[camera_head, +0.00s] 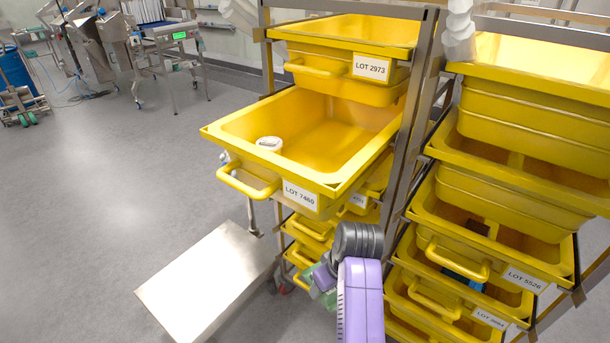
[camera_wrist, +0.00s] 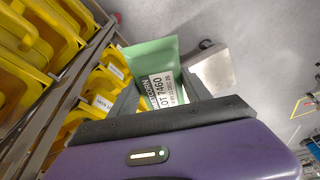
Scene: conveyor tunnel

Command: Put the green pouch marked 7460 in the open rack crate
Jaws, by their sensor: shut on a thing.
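The green pouch (camera_wrist: 152,62) has a white label reading LOT 7460 and fills the space between the two fingers in the wrist view. My gripper (camera_wrist: 160,98) is shut on it. In the head view my gripper is low, in front of the rack, and a bit of the green pouch (camera_head: 327,298) shows beside it, mostly hidden by my arm. The open rack crate (camera_head: 335,190) is yellow, labelled LOT 7460, and pulled out of the left rack above my gripper.
A metal platform (camera_head: 207,285) stands left of my gripper. A crate labelled LOT 2973 (camera_head: 343,72) sits above the open one, and several more fill the rack below. A second rack of yellow crates (camera_head: 505,255) stands at right.

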